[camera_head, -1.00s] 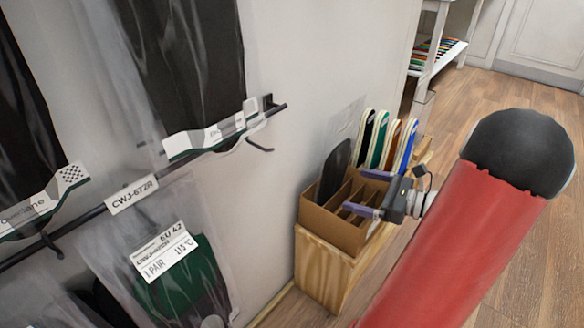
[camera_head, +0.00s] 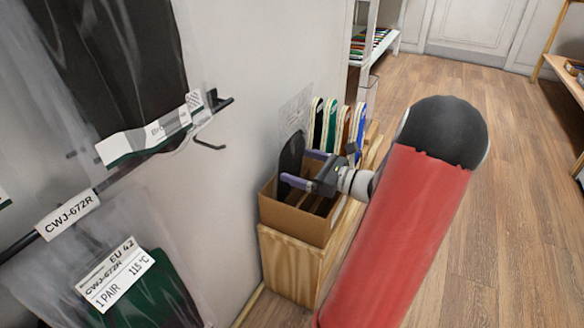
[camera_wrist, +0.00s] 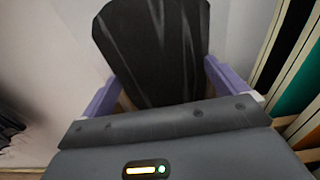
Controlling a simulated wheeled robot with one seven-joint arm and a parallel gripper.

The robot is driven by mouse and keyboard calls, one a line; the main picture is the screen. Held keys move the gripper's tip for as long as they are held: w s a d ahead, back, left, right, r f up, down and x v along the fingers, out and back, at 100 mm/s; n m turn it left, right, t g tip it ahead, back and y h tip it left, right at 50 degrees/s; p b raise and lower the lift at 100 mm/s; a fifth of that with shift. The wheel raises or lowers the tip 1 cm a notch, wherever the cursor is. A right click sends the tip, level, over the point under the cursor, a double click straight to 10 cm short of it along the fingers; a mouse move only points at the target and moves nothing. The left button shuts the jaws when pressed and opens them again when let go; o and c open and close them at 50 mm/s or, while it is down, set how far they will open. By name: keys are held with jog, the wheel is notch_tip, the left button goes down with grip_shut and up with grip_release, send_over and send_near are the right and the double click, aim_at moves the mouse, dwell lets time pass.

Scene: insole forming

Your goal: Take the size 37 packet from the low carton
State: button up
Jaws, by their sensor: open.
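The low carton (camera_head: 290,221) is a brown open box with dividers, standing on a wooden block by the wall. One dark packet (camera_head: 291,152) with a rounded top stands upright in it; no size can be read on it. My gripper (camera_head: 297,166), with two purple fingers, is open at the carton, beside the packet. In the wrist view the dark packet (camera_wrist: 155,45) stands between the two spread fingers, with gaps showing at both sides. Its lower part is hidden behind my gripper body.
Several coloured insoles (camera_head: 335,124) stand upright in a row just behind the carton. The wall is close on the left, with a hook rail (camera_head: 130,167) of hanging packets in front. Open wooden floor (camera_head: 500,200) lies to the right.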

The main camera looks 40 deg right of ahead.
jog(key=c, duration=1.1)
jog(key=shift+r, duration=0.1)
